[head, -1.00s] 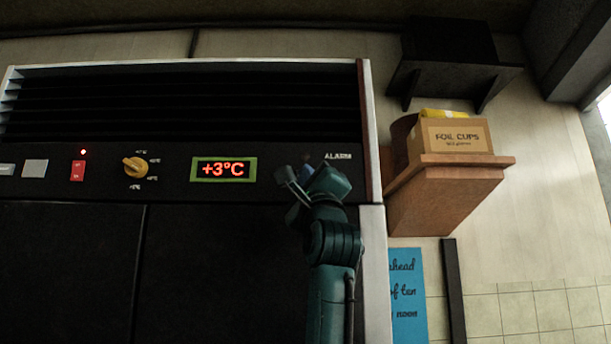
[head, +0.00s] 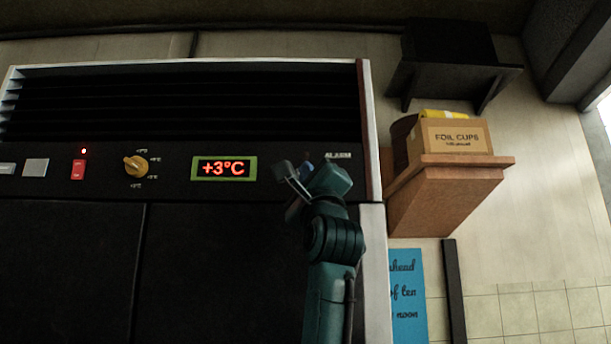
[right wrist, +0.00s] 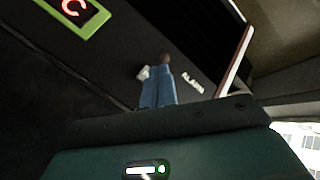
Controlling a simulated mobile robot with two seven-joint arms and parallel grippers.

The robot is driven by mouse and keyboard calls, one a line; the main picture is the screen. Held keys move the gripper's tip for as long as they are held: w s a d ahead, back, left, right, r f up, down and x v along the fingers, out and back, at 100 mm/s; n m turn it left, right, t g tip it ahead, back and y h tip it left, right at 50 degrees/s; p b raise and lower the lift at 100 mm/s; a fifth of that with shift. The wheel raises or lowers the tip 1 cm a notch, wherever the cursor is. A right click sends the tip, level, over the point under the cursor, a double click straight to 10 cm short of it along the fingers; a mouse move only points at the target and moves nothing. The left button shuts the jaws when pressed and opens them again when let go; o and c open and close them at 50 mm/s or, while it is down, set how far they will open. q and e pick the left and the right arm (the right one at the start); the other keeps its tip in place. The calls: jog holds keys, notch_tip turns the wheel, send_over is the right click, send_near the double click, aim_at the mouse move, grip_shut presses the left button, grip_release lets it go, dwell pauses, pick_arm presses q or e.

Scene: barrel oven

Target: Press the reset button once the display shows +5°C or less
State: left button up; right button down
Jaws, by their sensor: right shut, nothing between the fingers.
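The display (head: 223,169) on the dark control panel reads +3°C in red. My right gripper (head: 299,172) is at the panel, right of the display and just below the ALARM label. Its blue fingers (right wrist: 158,86) are together and empty. In the right wrist view, a small pale button-like piece (right wrist: 143,72) shows just left of the fingertips, and a brownish dome (right wrist: 166,58) shows beyond them. I cannot tell whether the fingertips touch either one. No reset label is readable. My left gripper is not in view.
The panel also carries a yellow knob (head: 136,166), a red switch (head: 78,170) with a lit red lamp above it, and a pale square button (head: 35,168). A shelf (head: 450,185) with a foil cups box (head: 455,138) juts out to the right.

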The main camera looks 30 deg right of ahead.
jog(key=s+a, duration=0.1)
jog(key=s+b, duration=0.1)
jog(key=s, duration=0.1)
jog(key=s+a, duration=0.1)
jog(key=shift+s+a+b, duration=0.2)
jog(key=shift+a+b, duration=0.1)
jog(key=shift+b, duration=0.1)
dwell(0.7)
